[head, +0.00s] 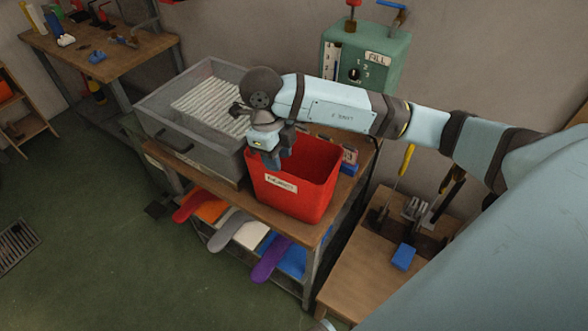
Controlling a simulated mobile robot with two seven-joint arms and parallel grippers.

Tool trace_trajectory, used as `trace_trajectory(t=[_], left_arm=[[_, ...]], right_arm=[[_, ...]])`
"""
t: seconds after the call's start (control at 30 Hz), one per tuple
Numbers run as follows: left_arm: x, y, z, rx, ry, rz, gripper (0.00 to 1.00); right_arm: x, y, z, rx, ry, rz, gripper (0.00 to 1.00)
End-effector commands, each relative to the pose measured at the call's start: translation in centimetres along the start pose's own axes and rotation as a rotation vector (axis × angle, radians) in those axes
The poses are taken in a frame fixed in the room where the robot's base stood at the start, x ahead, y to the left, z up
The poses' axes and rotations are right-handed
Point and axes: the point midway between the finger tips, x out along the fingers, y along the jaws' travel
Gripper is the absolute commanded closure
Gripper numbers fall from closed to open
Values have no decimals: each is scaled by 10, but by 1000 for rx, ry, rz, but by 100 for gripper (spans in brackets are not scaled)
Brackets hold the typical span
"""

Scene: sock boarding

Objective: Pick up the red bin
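The red bin (312,192) stands upright on the wooden bench top, with a pale label on its front. It looks empty where I can see into it. My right arm reaches in from the right, and my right gripper (275,158) points down at the bin's left rim. The wrist and fingers hide part of that rim. I cannot tell whether the fingers are closed on the rim or only beside it. My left gripper is out of the picture.
A grey tub (163,124) with a ribbed insert sits left of the bin. Colored sock-shaped boards (232,228) lie on the shelf below. A green machine (385,55) stands behind. A lower wooden table (350,285) with tools is at right. Open floor lies at left.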

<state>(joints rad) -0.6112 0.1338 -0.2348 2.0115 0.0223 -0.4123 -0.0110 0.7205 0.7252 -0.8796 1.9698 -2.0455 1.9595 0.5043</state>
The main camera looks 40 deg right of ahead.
Motion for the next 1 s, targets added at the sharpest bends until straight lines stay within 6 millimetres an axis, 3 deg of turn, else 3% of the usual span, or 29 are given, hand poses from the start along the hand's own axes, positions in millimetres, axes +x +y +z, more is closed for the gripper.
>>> trace_trajectory(t=[0.27,0.5,0.83,1.0], left_arm=[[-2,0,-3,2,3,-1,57],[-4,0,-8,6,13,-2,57],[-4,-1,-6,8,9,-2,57],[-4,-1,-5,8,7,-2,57]], right_arm=[[23,2,-1,-1,3,3,65],[58,6,-2,-1,2,3,65],[65,5,-2,-1,-1,2,65],[65,5,-2,-1,-1,2,100]])
